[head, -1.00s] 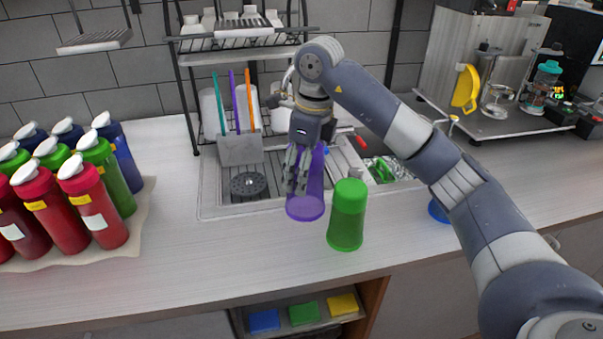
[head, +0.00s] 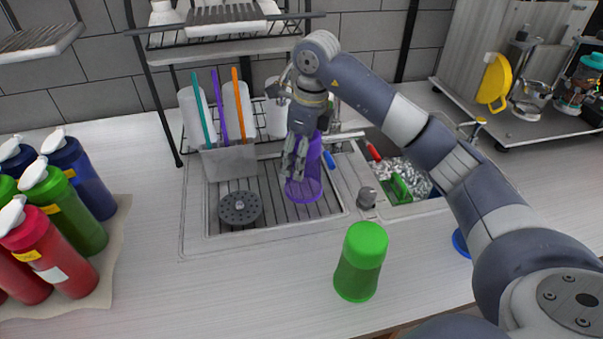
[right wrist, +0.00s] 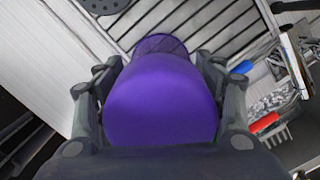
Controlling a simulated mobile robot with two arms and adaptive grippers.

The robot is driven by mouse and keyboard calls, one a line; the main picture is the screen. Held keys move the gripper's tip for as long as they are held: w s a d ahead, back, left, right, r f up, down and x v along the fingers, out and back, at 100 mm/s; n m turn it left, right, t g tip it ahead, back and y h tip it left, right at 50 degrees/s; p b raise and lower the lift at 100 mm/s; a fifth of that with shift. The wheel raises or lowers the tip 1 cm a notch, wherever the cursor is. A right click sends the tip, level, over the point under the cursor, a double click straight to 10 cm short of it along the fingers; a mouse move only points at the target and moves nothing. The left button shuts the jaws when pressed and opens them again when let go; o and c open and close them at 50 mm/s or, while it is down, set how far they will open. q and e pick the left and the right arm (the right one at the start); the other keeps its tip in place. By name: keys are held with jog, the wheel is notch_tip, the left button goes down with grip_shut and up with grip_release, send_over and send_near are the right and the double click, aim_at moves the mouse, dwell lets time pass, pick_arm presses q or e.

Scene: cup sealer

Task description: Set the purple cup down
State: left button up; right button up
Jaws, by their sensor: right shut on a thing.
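My left gripper is not in view.
A round dark drain (head: 240,207) is left of the purple cup. A small grey knob (head: 367,197) and a basin with tools (head: 400,180) are to its right. A rack with straws (head: 230,115) stands behind. Bottles (head: 60,220) crowd the left counter.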

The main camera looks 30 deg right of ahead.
jog(key=f, duration=0.2)
jog(key=f+p, duration=0.1)
jog(key=f, duration=0.2)
jog(key=shift+w+d+f, duration=0.2)
jog(key=shift+w+f, duration=0.1)
jog(key=shift+f, duration=0.05)
jog(key=o, duration=0.7)
jog(key=shift+f, duration=0.2)
jog(key=o, duration=0.4)
jog(key=shift+r, duration=0.1)
jog(key=r, duration=0.3)
jog(key=r+b, duration=0.1)
jog(key=r, duration=0.3)
jog(key=s+r, duration=0.1)
jog(key=r, duration=0.3)
jog(key=shift+d+r+b, duration=0.2)
jog(key=shift+d+b, duration=0.2)
jog(key=shift+s+r, duration=0.15)
jog(key=shift+r, duration=0.25)
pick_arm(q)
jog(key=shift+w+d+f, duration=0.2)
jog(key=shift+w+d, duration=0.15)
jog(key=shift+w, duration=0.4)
